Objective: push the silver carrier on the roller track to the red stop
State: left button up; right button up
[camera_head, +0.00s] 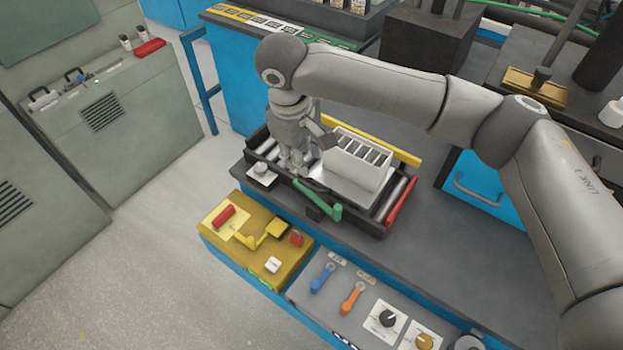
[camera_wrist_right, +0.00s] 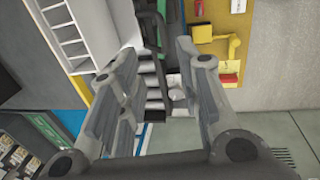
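The silver carrier (camera_head: 358,160), a pale box with several slots in its top, sits upright on the roller track (camera_head: 397,190) in the head view. The red stop (camera_head: 401,202) is a bar across the track's right end, with a short stretch of bare rollers between it and the carrier. My right gripper (camera_head: 294,168) points down over the track just left of the carrier; I cannot tell if they touch. The right wrist view shows its fingers (camera_wrist_right: 157,60) apart, with nothing between them, and the carrier (camera_wrist_right: 84,38) at upper left. My left gripper is out of view.
A green lever (camera_head: 325,206) stands at the track's front edge. A yellow rail (camera_head: 378,145) runs behind the carrier. A yellow box (camera_head: 247,245) and a grey panel with knobs (camera_head: 375,315) lie in front. My right arm spans above the bench.

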aim_at(308, 185)
jog(key=f, duration=0.3)
jog(key=f+p, duration=0.1)
jog(key=f, duration=0.2)
jog(key=w+f+p, duration=0.1)
jog(key=f, duration=0.2)
jog(key=shift+d, duration=0.4)
jog(key=shift+f, duration=0.35)
jog(key=shift+c, duration=0.5)
grip_shut()
